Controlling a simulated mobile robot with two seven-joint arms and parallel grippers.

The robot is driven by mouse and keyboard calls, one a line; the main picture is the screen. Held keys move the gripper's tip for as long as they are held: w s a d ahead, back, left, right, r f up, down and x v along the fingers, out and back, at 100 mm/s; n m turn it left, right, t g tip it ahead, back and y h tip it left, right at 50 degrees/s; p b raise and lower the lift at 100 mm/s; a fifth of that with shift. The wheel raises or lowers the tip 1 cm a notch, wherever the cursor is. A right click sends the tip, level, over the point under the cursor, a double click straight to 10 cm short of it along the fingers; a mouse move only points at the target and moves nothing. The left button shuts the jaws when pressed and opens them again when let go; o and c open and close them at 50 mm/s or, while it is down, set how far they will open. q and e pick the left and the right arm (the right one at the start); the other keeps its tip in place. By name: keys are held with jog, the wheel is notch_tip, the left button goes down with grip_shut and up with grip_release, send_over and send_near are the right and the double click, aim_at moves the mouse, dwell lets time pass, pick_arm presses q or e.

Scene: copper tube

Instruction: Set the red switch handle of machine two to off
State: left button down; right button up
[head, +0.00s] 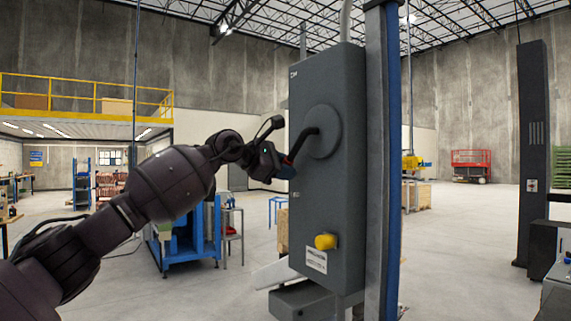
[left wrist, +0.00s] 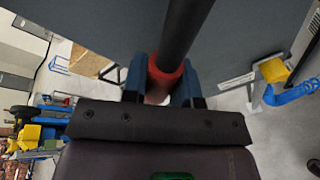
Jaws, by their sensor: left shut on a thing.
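The grey machine cabinet (head: 345,190) stands upright in the middle of the head view. A round dark disc (head: 327,132) on its face carries the black switch handle (head: 302,142), which slants down to the left from the disc. In the left wrist view the handle (left wrist: 182,35) has a red band (left wrist: 163,78) near its end. My left gripper (head: 286,170) is at the handle's lower end. In the left wrist view its blue fingers (left wrist: 162,82) are on either side of the red part, shut on it. The handle's tip is partly hidden between the fingers. My right gripper is not in view.
A yellow knob (head: 325,241) sticks out low on the cabinet, above a white label (head: 316,260). A grey and blue post (head: 384,170) stands right beside the cabinet. A blue workbench (head: 190,240) stands behind my left arm. Open concrete floor (head: 460,240) lies to the right.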

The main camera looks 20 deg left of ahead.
pick_arm(q)
jog(key=shift+d+f, duration=0.1)
jog(key=shift+f, duration=0.05)
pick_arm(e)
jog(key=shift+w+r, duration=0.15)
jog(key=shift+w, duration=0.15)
pick_arm(q)
jog(key=c, duration=1.2)
grip_release()
jog(key=shift+o, duration=1.6)
jog(key=shift+s, duration=0.1)
jog(key=b+v, duration=0.1)
jog(key=v, duration=0.9)
jog(key=shift+s+a+b, duration=0.2)
jog(key=shift+s+b, duration=0.1)
jog(key=shift+b, duration=0.05)
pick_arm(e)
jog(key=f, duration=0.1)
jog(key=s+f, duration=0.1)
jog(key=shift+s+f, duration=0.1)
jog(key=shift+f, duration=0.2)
